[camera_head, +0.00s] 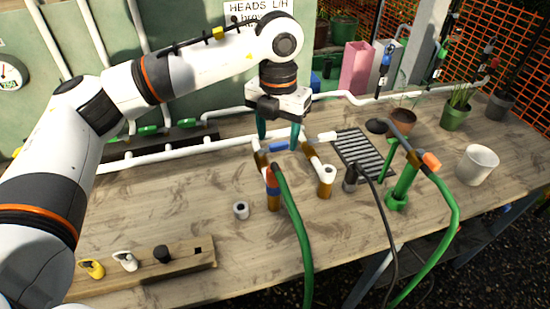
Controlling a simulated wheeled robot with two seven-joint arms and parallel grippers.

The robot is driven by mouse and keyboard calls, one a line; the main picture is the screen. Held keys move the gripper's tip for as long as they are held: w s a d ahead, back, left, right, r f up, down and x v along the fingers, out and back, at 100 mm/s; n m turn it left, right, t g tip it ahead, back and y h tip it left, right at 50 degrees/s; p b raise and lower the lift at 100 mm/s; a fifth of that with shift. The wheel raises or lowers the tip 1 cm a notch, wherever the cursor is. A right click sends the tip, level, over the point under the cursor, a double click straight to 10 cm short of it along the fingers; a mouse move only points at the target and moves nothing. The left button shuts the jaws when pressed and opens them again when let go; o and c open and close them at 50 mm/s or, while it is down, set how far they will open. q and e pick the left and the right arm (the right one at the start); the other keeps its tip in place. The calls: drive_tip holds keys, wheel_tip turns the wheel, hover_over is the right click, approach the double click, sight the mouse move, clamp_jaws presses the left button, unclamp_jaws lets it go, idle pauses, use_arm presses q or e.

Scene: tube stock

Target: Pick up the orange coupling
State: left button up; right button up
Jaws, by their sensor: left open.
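An orange coupling-like piece (431,160) shows at the right, at the top of a green hose beside a green stand (403,185). Red-orange and blue pieces (272,180) also sit on a brown post at the middle; I cannot tell for sure which is the coupling. My left gripper (279,138) is open, its two teal fingers pointing down over the middle of the table. A blue piece on a pipe (279,147) shows between and just below the fingertips; I cannot tell whether they touch it. My right gripper is not in view.
Green hoses (303,245) hang over the front edge. The table's left middle is mostly clear.

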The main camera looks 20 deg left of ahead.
sight(276, 161)
use_arm(q)
wheel_tip(276, 161, down, 2)
drive_tip(key=shift+w+a+f+p, duration=0.1)
drive_tip(key=shift+p, duration=0.3)
drive_tip(key=f, duration=0.1)
drive_tip(key=s+f+p, duration=0.1)
drive_tip(key=f, duration=0.1)
drive_tip(key=shift+f, duration=0.15)
drive_tip(key=shift+w+f, duration=0.15)
drive_tip(key=shift+f, duration=0.55)
drive_tip(key=f+p, duration=0.2)
drive_tip(key=f, duration=0.1)
drive_tip(key=shift+a+f, duration=0.2)
drive_tip(key=shift+f, duration=0.75)
drive_tip(key=c, duration=1.1)
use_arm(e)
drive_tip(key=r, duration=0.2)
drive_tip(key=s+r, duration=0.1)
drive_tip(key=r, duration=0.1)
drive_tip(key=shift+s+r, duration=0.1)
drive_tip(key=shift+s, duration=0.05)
